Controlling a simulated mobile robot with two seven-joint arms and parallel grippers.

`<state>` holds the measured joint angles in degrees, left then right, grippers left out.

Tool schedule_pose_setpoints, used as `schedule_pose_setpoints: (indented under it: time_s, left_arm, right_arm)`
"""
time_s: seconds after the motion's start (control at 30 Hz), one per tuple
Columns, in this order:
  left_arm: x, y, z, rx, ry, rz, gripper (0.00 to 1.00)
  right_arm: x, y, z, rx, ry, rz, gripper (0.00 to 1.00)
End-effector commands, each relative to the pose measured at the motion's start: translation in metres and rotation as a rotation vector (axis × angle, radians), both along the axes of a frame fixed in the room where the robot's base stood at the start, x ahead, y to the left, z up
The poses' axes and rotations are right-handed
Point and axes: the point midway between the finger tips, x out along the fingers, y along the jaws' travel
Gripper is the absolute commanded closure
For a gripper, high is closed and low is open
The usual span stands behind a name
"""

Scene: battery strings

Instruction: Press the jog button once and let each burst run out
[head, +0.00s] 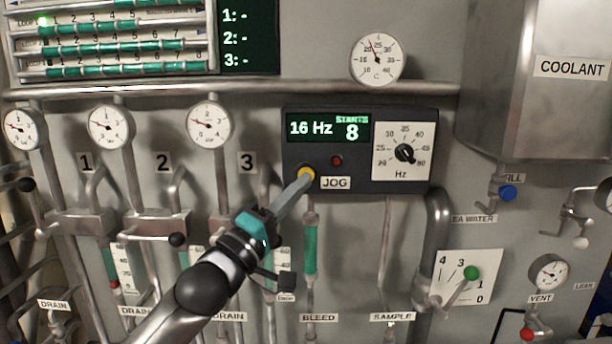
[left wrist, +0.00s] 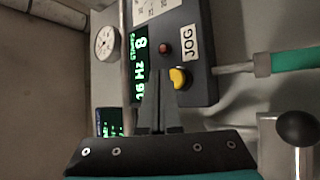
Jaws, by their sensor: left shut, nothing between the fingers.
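The yellow jog button (head: 307,174) sits on the dark control box (head: 360,185), left of the JOG label (head: 335,183). The box's green display (head: 327,128) reads 16 Hz and STARTS 8. My left gripper (head: 303,178) is shut and empty, with its tips at the button in the head view. In the left wrist view the yellow button (left wrist: 178,78) shows just right of the shut fingers (left wrist: 158,75); I cannot tell whether they touch it. A dark red lamp (head: 336,161) sits above the JOG label. My right gripper is not in view.
A Hz dial (head: 404,152) is on the box's right side. Round gauges (head: 208,124), pipes and valve levers line the wall at left. A green-knobbed lever (head: 471,273) and a coolant tank (head: 560,110) are at right. A dark screen (head: 248,38) shows rows 1 to 3 with dashes.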

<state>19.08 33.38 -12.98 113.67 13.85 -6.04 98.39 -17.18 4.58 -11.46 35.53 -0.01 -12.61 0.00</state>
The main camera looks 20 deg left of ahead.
Motion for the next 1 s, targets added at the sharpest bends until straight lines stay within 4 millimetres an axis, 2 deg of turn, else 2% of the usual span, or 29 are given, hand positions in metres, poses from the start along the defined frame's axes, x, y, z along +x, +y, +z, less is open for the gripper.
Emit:
schedule_pose_setpoints:
  time_s: [0.43,0.83,0.93,1.0]
  left_arm:
    - [-0.041,-0.012,0.001,-0.001,0.002,-0.001,1.0]
    - [-0.045,-0.013,0.0,0.001,0.001,0.001,1.0]
    - [-0.045,-0.014,-0.01,0.029,0.026,0.023,1.0]
    - [-0.044,-0.015,-0.03,0.087,0.072,0.062,1.0]
  right_arm:
    - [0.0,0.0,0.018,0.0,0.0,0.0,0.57]
    - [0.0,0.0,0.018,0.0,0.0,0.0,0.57]
    - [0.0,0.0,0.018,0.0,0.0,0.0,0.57]
    - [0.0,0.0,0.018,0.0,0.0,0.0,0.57]
